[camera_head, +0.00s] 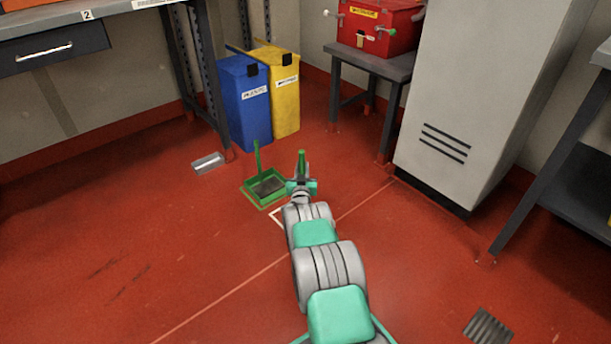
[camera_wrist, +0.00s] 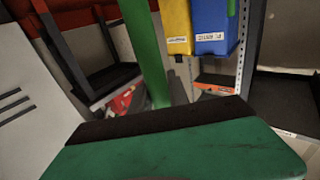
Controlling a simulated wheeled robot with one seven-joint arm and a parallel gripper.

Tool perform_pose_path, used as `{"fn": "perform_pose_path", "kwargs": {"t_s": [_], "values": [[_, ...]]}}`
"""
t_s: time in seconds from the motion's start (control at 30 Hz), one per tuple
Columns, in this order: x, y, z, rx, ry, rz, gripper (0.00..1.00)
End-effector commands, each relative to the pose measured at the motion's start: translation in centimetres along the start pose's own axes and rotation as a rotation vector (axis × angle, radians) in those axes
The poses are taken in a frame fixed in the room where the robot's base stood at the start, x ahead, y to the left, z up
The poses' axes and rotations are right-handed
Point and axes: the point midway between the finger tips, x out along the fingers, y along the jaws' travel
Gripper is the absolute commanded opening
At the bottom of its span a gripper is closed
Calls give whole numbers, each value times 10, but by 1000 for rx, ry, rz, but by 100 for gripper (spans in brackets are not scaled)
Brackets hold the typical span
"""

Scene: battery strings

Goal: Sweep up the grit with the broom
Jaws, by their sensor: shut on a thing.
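My gripper (camera_head: 301,186) is at the far end of my outstretched arm, low over the floor in the head view. It is shut on the green broom handle (camera_head: 301,160), whose upper end sticks up above the jaws. In the wrist view the green handle (camera_wrist: 145,50) rises behind the green and black finger (camera_wrist: 170,140). The broom's head is hidden. A green dustpan (camera_head: 253,187) with an upright handle stands on the floor just left of my gripper. A dark grey patch shows inside it; I cannot tell whether this is grit. I see no clear loose grit on the floor.
A blue bin (camera_head: 247,115) and a yellow bin (camera_head: 285,105) stand behind the dustpan. A small metal piece (camera_head: 207,163) lies by the workbench leg. A stand with a red box (camera_head: 378,25) and a grey cabinet (camera_head: 460,90) are right. The left foreground floor is mostly clear.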

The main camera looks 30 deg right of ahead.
Motion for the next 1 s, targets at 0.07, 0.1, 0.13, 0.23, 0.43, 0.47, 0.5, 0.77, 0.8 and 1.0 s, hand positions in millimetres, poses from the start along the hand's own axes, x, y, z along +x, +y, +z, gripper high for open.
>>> {"fn": "perform_pose_path", "kwargs": {"t_s": [0.07,0.1,0.13,0.23,0.43,0.47,0.5,0.77,0.8,1.0], "values": [[5,-6,0,1,-1,-2,0],[6,-7,0,1,-2,-2,0],[7,-8,0,1,-2,-2,0],[11,-11,1,2,-1,-2,0],[26,-24,4,2,-2,-2,0],[27,-25,4,2,-2,-2,0],[29,-26,3,2,-1,-2,0],[40,-37,5,3,-3,-3,0],[42,-40,5,2,-2,-3,0],[52,-47,4,3,-3,-3,0]]}}
